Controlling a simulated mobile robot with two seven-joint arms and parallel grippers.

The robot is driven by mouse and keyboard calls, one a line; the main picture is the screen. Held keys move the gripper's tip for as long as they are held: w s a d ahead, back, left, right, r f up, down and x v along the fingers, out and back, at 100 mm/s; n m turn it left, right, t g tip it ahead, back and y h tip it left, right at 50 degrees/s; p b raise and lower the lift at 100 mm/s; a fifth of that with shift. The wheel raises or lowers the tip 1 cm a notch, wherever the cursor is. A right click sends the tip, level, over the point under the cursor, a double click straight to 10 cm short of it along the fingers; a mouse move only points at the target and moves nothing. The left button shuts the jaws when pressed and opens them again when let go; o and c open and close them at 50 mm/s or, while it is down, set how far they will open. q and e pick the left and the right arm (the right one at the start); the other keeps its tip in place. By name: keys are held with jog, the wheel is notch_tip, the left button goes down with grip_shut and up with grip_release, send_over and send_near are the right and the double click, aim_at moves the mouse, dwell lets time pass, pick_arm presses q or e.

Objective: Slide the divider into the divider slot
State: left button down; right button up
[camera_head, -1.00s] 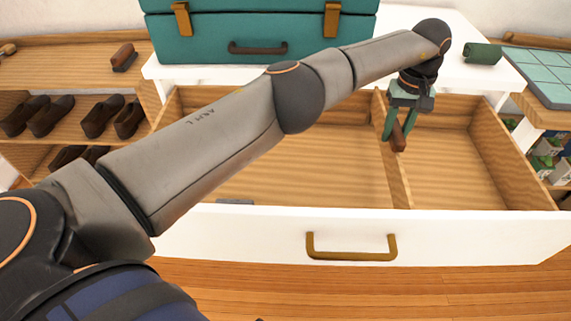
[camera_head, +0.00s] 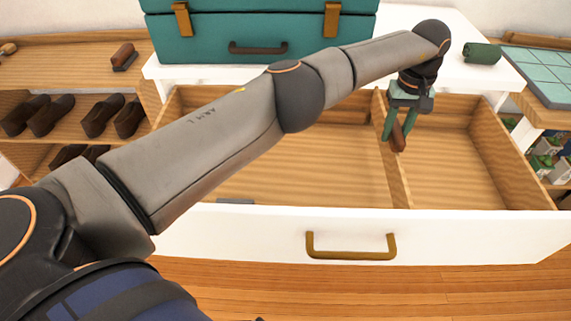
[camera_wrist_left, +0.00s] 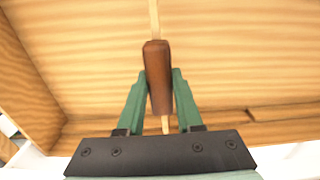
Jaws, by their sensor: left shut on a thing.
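The divider is a thin pale wooden panel (camera_head: 401,182) standing upright in the open drawer, right of its middle, running from back to front. It has a brown handle (camera_head: 398,139) on its top edge. My left gripper (camera_head: 396,128) is shut on this handle. In the left wrist view, the green fingers of my left gripper (camera_wrist_left: 160,82) flank the brown handle (camera_wrist_left: 158,70), and the divider's thin edge (camera_wrist_left: 154,18) shows beyond it. The divider's lower edge and the slot are hidden or unclear, so I cannot tell how deep it sits. My right gripper is not in view.
The white-fronted drawer (camera_head: 480,235) has a brass handle (camera_head: 351,247); its wooden floor looks mostly bare on both sides of the divider. A teal case (camera_head: 260,38) stands behind on the white top, with a green roll (camera_head: 482,53) to its right. Shoes fill the left shelves.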

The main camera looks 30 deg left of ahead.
aim_at(384, 161)
pick_arm(q)
jog(key=shift+f, duration=0.25)
dwell(0.8)
jog(key=shift+f+b, duration=0.3)
jog(key=shift+b, duration=0.05)
dwell(0.5)
jog(key=shift+f+b, duration=0.8)
jog(key=shift+f, duration=0.35)
jog(key=shift+f, duration=0.2)
jog(key=shift+f+b, duration=1.05)
jog(key=shift+c, duration=2.4)
grip_release()
